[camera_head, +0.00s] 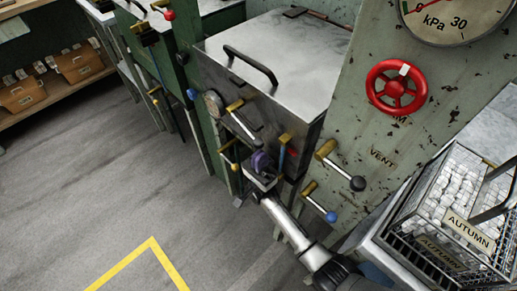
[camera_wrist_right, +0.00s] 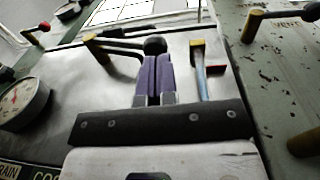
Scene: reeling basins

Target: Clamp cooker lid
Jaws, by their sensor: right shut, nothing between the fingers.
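The cooker is a metal box with a closed steel lid (camera_head: 275,50) that has a black bar handle (camera_head: 250,65). On its front, a brass-hubbed clamp lever (camera_head: 243,125) ends in a black ball. In the right wrist view the black ball (camera_wrist_right: 155,46) sits right at my fingertips, and its brass hub (camera_wrist_right: 95,46) is to the left. My right gripper (camera_head: 260,160) is in front of the cooker with its purple fingers (camera_wrist_right: 154,72) shut and empty. I cannot tell whether they touch the ball. My left gripper is out of view.
A blue brass-topped lever (camera_wrist_right: 200,70) stands close right of my fingers. A gauge (camera_head: 213,104) is on the cooker's left. The green panel carries a red wheel (camera_head: 396,87) and a VENT lever (camera_head: 340,165). A wire basket (camera_head: 455,215) is at right. The floor at left is clear.

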